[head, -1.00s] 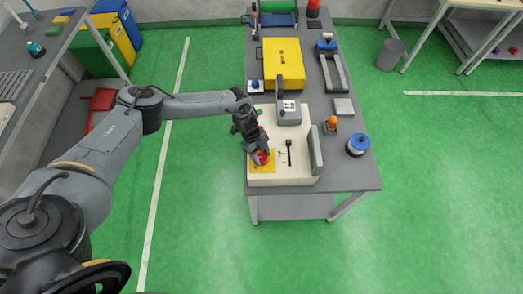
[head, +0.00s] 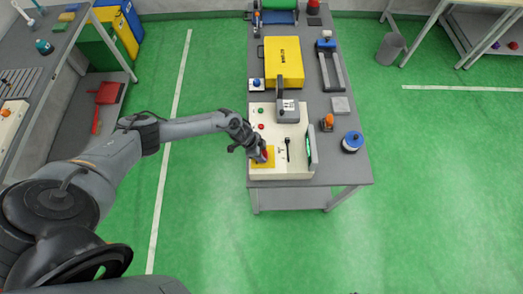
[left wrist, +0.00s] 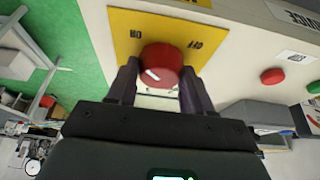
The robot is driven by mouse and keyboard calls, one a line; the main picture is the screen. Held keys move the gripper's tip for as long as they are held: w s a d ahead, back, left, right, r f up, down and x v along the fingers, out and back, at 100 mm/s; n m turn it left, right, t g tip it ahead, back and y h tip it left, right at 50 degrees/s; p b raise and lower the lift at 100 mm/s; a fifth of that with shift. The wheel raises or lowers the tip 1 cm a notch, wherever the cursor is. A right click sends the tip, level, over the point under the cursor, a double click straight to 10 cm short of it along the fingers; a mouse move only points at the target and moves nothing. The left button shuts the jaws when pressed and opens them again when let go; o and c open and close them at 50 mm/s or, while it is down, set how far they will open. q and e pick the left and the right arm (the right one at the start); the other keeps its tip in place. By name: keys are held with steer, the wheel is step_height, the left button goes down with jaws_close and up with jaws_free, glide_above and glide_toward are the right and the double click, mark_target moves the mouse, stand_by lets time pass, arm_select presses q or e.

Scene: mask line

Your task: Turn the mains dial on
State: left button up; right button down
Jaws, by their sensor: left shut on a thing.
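The red mains dial (left wrist: 162,65) sits on a yellow plate (left wrist: 118,22) marked ON and OFF, upside down in the left wrist view. My left gripper (left wrist: 158,88) is shut on the dial, one finger on each side. A white pointer line shows on the dial's face, toward the ON side. In the head view the dial (head: 266,157) is partly covered by my left gripper (head: 261,155), at the front left of the cream machine (head: 290,172). My right gripper is not in view.
A red button (head: 261,126) and a green button (head: 261,110) lie behind the dial. A black lever (head: 288,146) stands to its right. A side panel (head: 311,145) shows a green lit face. An orange-topped item (head: 327,122) and a blue-topped spool (head: 352,142) stand right.

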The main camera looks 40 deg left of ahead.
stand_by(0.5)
arm_select(q)
steer(key=o, duration=1)
steer(key=shift+r, duration=0.1)
steer(key=shift+v, duration=5.3)
steer(key=shift+s, duration=0.15)
